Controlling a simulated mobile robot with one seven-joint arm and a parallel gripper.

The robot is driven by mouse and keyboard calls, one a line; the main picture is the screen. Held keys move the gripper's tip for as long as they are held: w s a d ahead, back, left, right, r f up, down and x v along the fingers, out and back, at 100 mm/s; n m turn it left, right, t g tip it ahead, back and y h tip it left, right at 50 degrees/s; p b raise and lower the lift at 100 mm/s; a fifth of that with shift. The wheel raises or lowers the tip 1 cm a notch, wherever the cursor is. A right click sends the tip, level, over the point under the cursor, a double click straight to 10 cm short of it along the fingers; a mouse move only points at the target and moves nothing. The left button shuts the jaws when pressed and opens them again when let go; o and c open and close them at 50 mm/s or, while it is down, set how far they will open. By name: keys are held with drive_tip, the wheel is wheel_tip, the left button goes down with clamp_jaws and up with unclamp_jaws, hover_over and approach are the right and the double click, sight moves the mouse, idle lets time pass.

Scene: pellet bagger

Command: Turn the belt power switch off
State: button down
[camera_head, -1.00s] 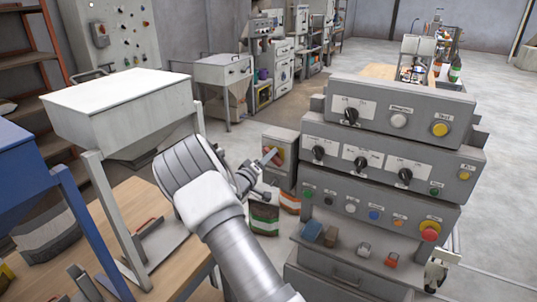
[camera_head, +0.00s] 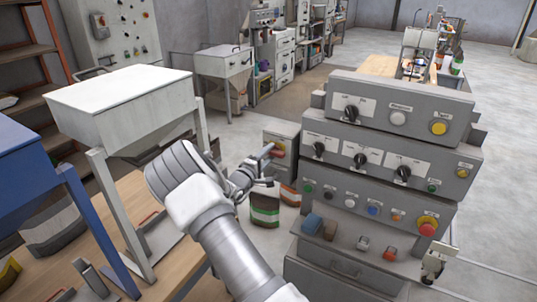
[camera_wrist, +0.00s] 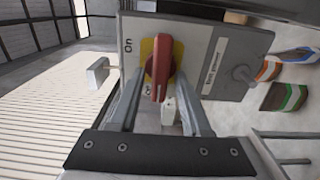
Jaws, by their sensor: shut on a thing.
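The belt power switch (camera_wrist: 162,62) is a red rotary handle on a yellow plate, on a grey box front marked "On" at the left. Another small label is partly hidden beside the handle's lower end. In the wrist view the handle stands nearly upright in the picture, slightly tilted. My gripper (camera_wrist: 159,82) has one finger on each side of it and is shut on its near part. In the head view the switch (camera_head: 276,151) shows small on the box, with my gripper (camera_head: 268,165) at it. The exact contact is hidden there.
A stacked grey control console (camera_head: 385,150) with knobs and buttons stands close on the right. A white hopper (camera_head: 120,100) and a wooden bench (camera_head: 120,205) are at the left. Striped bags (camera_head: 264,207) stand on the floor below the switch box (camera_head: 281,170).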

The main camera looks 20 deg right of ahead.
drive_tip(key=shift+f, duration=0.1)
idle(0.3)
drive_tip(key=c, duration=0.7)
unclamp_jaws()
drive_tip(key=b+v, duration=0.2)
drive_tip(key=v, duration=1.5)
drive_tip(key=shift+s+a, duration=0.2)
